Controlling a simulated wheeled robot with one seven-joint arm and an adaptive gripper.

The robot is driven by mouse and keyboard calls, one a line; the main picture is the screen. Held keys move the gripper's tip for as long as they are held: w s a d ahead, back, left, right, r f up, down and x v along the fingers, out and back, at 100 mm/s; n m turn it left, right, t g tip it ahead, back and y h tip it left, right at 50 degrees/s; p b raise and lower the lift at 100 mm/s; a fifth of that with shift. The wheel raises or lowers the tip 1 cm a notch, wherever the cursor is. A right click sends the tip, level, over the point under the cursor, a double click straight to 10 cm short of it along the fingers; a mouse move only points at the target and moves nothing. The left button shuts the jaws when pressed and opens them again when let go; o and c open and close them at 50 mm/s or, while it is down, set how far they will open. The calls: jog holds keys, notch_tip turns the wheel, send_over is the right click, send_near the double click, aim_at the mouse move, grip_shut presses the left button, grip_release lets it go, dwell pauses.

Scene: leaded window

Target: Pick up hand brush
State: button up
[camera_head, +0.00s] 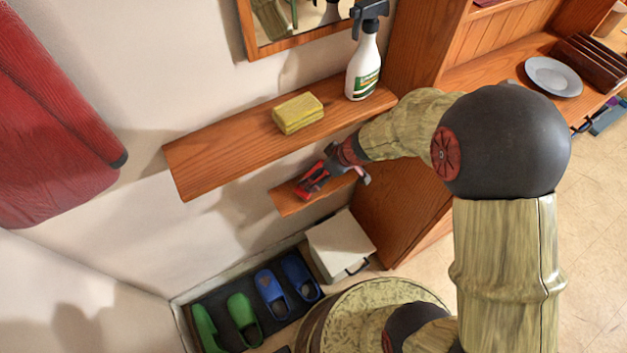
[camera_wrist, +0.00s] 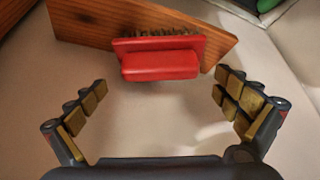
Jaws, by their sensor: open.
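The hand brush (camera_wrist: 160,60) has a red body and brown bristles. In the wrist view it lies against the small wooden shelf (camera_wrist: 90,24), ahead of and roughly centred between the fingertips. In the head view the red brush (camera_head: 308,183) shows on the lower small shelf (camera_head: 286,203), partly hidden by my gripper. My gripper (camera_wrist: 160,92) is open and empty, its fingers apart on either side and short of the brush. In the head view my gripper (camera_head: 350,168) is beside the brush, below the long upper shelf.
The upper shelf (camera_head: 215,160) holds a yellow sponge (camera_head: 297,113) and a spray bottle (camera_head: 364,65), close above my arm. A wooden cabinet side (camera_head: 395,210) stands to the right. Below are a white box (camera_head: 340,243), blue slippers (camera_head: 272,293) and green slippers (camera_head: 243,318).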

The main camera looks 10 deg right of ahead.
jog(key=shift+x, duration=1.2)
jog(key=c, duration=0.3)
jog(key=c, duration=1.3)
jog(key=shift+r, duration=0.55)
jog(key=shift+s+d+r+p, duration=0.1)
jog(key=shift+s+d+p, duration=0.45)
jog(key=shift+s+d, duration=2.65)
jog(key=shift+s+d+r+p, duration=0.15)
jog(key=shift+s+d+p, duration=0.35)
jog(key=shift+s+d, duration=2.7)
